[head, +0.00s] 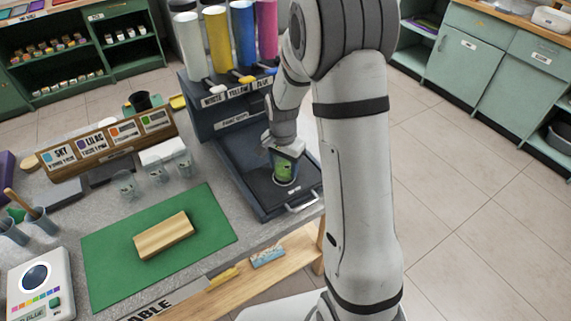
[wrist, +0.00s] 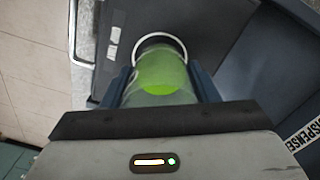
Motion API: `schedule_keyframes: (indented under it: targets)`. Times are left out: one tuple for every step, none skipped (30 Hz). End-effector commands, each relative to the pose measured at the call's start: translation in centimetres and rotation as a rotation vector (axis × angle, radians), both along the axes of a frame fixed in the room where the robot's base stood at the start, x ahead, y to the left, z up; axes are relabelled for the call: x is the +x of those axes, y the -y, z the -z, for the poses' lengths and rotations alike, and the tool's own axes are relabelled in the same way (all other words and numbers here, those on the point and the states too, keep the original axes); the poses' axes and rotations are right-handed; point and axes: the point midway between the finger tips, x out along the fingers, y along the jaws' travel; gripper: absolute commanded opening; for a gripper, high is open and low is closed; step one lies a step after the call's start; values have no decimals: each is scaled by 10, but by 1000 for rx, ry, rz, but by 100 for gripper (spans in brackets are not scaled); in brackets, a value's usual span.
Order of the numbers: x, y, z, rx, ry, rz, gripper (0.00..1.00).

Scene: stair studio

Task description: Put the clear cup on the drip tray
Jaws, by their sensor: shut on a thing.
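My gripper (head: 286,150) is shut on a clear cup (head: 285,173) that shows green inside. The cup is upright over the dark drip tray (head: 263,202) at the foot of the paint dispenser. In the wrist view the cup (wrist: 158,85) stands between the two fingers (wrist: 165,88), with a bright green patch inside. Its far end lies within a white ring (wrist: 177,41) on the dark tray (wrist: 117,30). I cannot tell whether the cup's base touches the tray.
The dispenser (head: 205,122) holds white, yellow, blue and pink tubes above the tray. Other clear cups (head: 157,171) stand on the table to the left. A wooden block (head: 164,235) lies on a green mat (head: 105,267). A metal handle (head: 302,202) edges the tray's front.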

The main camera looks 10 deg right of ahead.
Motion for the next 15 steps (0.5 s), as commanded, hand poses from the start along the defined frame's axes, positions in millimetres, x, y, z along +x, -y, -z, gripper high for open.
schedule_keyframes:
  targets:
    - [0, 0, 3, 0, 0, 0, 26]
    - [0, 0, 4, 0, 1, 0, 26]
    - [0, 0, 5, 0, 1, -1, 26]
    - [0, 0, 5, 0, 3, -1, 26]
    - [0, 0, 5, 0, 3, -1, 26]
    - [0, 0, 5, 0, 3, -1, 26]
    - [0, 0, 5, 0, 3, -1, 26]
    - [1, 0, 5, 0, 3, -1, 26]
    - [0, 0, 5, 0, 3, -1, 26]
    - [0, 0, 6, 0, 3, -1, 26]
    - [0, 0, 7, 0, 3, -1, 26]
    - [0, 0, 9, 0, 3, -1, 26]
    - [0, -1, 8, 1, 2, -1, 56]
    - [0, -1, 7, 1, 2, -1, 58]
    - [0, -1, 7, 1, 2, -2, 61]
